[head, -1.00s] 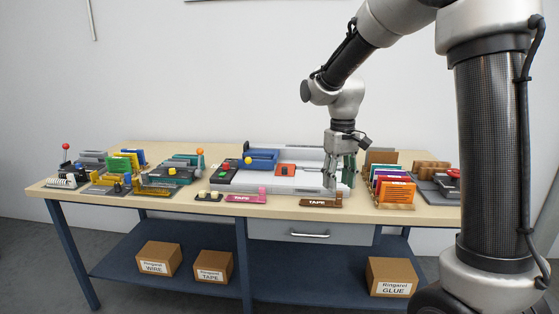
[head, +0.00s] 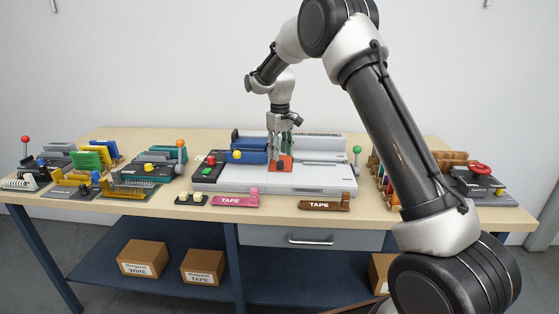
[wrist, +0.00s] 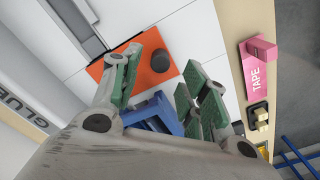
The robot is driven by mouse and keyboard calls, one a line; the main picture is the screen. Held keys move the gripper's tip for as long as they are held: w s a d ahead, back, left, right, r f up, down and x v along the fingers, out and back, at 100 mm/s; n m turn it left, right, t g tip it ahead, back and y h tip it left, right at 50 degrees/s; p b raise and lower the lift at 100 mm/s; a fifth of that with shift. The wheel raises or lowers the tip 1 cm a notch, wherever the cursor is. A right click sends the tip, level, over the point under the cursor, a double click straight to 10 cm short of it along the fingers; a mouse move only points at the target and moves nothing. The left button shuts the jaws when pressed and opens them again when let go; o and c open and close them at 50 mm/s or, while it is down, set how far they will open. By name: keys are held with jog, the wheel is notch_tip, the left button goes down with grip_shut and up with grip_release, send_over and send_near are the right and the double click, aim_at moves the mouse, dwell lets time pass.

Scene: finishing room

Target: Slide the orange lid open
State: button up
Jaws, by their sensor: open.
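The orange lid (head: 285,166) is a small plate on the white machine (head: 310,182) at the middle of the table. In the wrist view the lid (wrist: 140,55) carries a dark round knob (wrist: 166,66). My gripper (head: 279,154) points down directly over the lid in the head view and partly hides it. In the wrist view my gripper (wrist: 160,82) is open and empty, with the green-padded fingers apart and the knob showing between and beyond them. Whether a finger touches the knob cannot be told.
A blue block (head: 251,150) with a yellow knob stands close left of the lid. A pink TAPE piece (head: 233,201) and a brown TAPE piece (head: 322,205) lie along the front edge. Racks and devices crowd both table ends.

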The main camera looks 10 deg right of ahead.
aim_at(280, 162)
notch_tip(280, 162, down, 4)
jog(key=shift+f, duration=0.1)
grip_shut()
